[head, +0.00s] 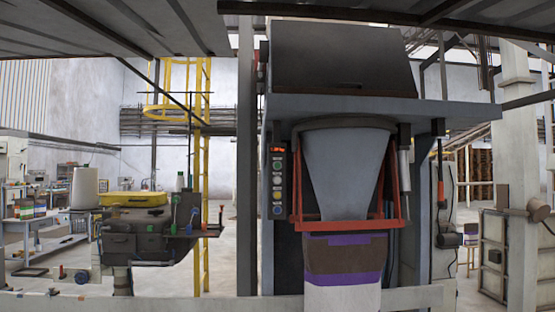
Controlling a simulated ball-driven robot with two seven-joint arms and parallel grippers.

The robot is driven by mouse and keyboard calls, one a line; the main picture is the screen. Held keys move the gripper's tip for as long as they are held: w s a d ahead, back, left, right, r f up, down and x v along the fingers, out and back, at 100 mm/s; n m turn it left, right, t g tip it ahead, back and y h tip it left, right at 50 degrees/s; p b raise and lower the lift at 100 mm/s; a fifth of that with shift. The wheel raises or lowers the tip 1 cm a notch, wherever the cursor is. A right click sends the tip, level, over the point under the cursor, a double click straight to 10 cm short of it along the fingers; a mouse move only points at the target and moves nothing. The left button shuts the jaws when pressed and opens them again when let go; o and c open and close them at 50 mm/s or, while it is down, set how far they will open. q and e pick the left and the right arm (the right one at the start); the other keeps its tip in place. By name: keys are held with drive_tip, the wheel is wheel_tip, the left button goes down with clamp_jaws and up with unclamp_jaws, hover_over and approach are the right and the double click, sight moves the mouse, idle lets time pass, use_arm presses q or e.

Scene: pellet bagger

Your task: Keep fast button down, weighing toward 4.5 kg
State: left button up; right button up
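The button panel (277,182) is a narrow upright strip on the left of the bagger's grey frame. It has a small red-lit display (278,150) on top, whose digits are too small to read. Below it are green, white, yellow and blue round buttons; I cannot read which is the fast button. The grey tapered spout (345,175) hangs in the middle, with a red clamp frame (347,224) around its lower end. A bag (345,258) with brown, purple and white bands hangs upright under the clamp; its bottom is cut off. Neither gripper shows, and nothing visible touches the buttons.
A dark bench (138,232) with a yellow case (133,199) and tools stands at left. A yellow caged ladder (203,170) rises behind. A pale rail (200,306) crosses the bottom. An orange-handled item (440,188) hangs at right, near a pale post (522,150).

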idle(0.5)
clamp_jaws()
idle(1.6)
